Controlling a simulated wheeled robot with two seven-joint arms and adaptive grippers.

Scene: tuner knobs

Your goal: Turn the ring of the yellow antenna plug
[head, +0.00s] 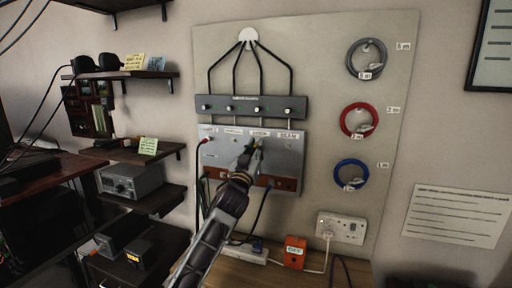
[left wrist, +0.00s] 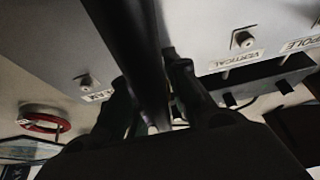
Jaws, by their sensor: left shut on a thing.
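The grey antenna panel (head: 284,159) is mounted on the pale board, with labelled sockets along its upper part. My left gripper (head: 251,157) is up against the middle of this panel and is shut on the yellow antenna plug (head: 258,146), of which only a little yellow shows. In the left wrist view the fingers (left wrist: 150,92) stand on both sides of a black cable-like part (left wrist: 137,50). The plug's ring is hidden there by the fingers and the dark part. My right gripper is not in view.
Bare sockets (left wrist: 243,39) with labels flank the gripper. The box with several knobs (head: 270,107) is above. Cable coils hang at right. An orange box (head: 295,251) sits below.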

